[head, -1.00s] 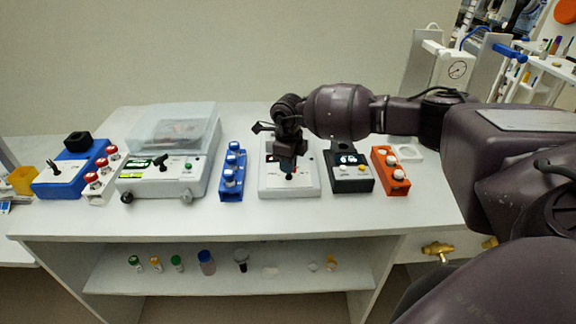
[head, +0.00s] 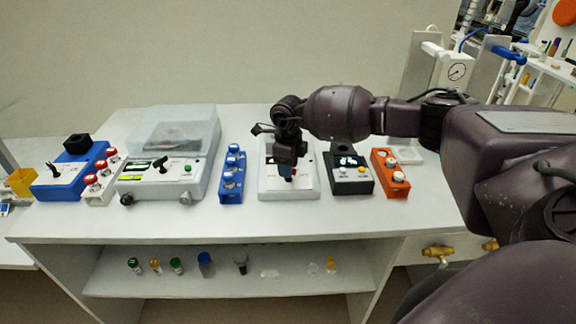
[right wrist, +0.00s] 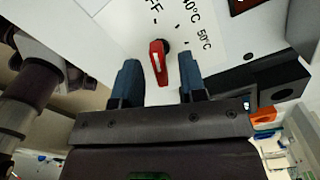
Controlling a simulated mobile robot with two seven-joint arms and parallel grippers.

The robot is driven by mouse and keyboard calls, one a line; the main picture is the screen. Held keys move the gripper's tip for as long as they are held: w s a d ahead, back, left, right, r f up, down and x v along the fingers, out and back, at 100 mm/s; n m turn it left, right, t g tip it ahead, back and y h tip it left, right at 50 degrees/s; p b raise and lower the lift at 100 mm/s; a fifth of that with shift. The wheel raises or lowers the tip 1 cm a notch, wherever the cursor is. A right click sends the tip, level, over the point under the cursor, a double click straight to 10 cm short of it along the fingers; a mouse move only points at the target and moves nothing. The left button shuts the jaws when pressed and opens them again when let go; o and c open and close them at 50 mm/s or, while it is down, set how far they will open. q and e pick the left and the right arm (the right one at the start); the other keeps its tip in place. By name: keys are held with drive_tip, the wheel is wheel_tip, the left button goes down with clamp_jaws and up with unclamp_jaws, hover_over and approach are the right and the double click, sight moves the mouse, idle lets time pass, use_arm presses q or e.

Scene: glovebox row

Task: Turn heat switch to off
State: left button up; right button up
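The heat switch is a red lever knob (right wrist: 158,62) with a white mark, on a white panel in the right wrist view. A partly cut-off label ending in "FF" is at its upper left; "40°C" and "50°C" are at its upper right. My right gripper (right wrist: 160,82) is open, its two blue fingers either side of the knob with gaps visible. In the head view my right gripper (head: 286,170) hangs over the front of the white device (head: 308,190) and hides the knob. My left gripper is not in view.
A black unit with a display (head: 350,184) and an orange button box (head: 392,186) stand close on the right. A blue button box (head: 231,192) and a lidded white instrument (head: 160,188) stand on the left. The bench front (head: 240,220) is clear.

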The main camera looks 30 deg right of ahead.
wheel_tip(320, 180, up, 11)
idle(0.5)
drive_tip(key=shift+f, duration=0.15)
idle(0.5)
